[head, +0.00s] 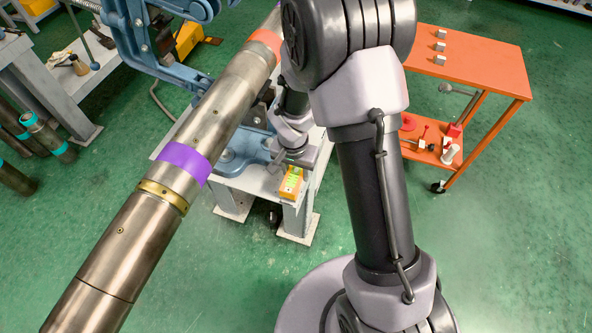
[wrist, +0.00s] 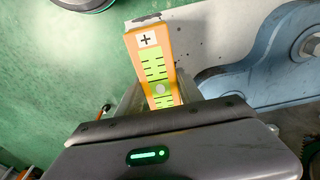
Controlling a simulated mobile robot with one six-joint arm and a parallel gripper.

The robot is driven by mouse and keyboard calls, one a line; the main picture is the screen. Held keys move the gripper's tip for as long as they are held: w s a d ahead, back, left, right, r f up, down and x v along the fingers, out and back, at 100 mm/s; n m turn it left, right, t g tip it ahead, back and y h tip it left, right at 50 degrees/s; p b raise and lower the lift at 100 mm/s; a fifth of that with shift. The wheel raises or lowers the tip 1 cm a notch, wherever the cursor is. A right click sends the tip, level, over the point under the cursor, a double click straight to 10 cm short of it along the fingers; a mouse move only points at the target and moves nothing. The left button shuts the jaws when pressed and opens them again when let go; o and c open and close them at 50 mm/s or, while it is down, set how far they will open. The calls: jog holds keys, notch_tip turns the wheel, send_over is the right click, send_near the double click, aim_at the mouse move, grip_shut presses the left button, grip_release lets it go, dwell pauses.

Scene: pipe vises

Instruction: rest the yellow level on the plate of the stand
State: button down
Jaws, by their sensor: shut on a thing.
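The yellow level (head: 291,183) is a small orange-yellow block with a green marked face. In the wrist view the level (wrist: 152,58) sticks out beyond my gripper (wrist: 160,100), with a plus sign on its far end. My gripper (head: 297,158) is shut on its near end; the fingertips are mostly hidden by the gripper body. The stand's pale plate (head: 257,183) lies under and around the level, near the plate's front right edge. I cannot tell whether the level touches the plate. The plate also shows in the wrist view (wrist: 225,38).
A blue vise (head: 235,160) stands on the plate, left of the level. A long steel pipe (head: 215,125) with purple and orange bands runs diagonally across the vises. An orange cart (head: 480,60) stands at the right. Green floor is clear in front of the stand.

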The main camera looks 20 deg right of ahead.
jog(key=shift+f, duration=0.35)
dwell(0.7)
jog(key=c, duration=0.7)
grip_release()
jog(key=shift+r+p, duration=2)
jog(key=shift+r, duration=1.5)
